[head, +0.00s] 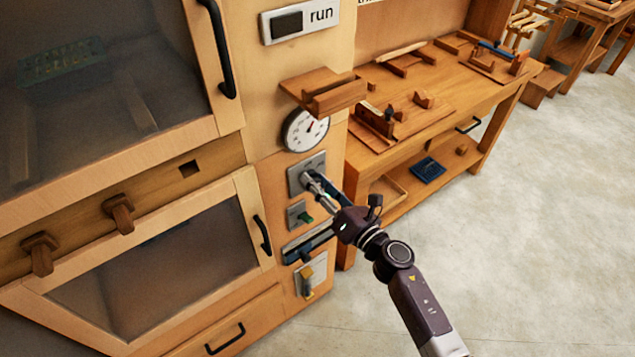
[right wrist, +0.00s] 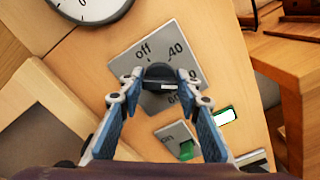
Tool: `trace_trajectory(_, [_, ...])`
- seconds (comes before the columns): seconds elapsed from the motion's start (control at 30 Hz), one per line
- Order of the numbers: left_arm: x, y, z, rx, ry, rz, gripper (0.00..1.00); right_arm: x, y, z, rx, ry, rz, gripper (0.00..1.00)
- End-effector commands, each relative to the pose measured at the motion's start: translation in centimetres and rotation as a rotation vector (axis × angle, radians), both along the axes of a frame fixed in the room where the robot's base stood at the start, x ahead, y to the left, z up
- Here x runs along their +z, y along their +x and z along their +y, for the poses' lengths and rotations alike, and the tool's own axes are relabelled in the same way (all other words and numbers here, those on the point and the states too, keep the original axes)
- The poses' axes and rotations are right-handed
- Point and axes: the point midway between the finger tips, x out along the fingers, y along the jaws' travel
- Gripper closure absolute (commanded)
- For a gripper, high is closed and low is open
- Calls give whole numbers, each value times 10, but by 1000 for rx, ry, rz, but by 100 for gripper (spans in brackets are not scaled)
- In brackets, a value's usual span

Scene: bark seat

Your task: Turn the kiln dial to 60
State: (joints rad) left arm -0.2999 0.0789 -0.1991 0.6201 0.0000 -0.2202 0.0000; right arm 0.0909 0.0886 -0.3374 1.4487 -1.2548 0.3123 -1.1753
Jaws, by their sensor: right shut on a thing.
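The kiln dial is a black knob (right wrist: 159,75) on a grey metal plate (right wrist: 172,38) in the right wrist view. The plate is marked "off" and "40"; a further mark below the knob is partly hidden. In the head view the plate (head: 295,181) is on the wooden kiln front, below a round white gauge (head: 305,131). My right gripper (head: 314,182) reaches the plate and covers the knob there. In the wrist view its two blue-sided fingers are shut on the knob from both sides. The knob's exact setting is hard to read. My left gripper is out of view.
Below the dial are a green switch (head: 305,218) and more panel fittings. A wooden shelf (head: 322,90) juts out above the gauge. A workbench (head: 440,110) with wooden pieces stands to the right. The floor (head: 530,220) at right is clear.

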Motion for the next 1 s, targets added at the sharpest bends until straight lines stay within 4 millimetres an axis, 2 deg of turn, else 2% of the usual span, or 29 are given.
trace_trajectory(1.0, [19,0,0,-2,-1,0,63,-2,1,-2,-3,681,495,93])
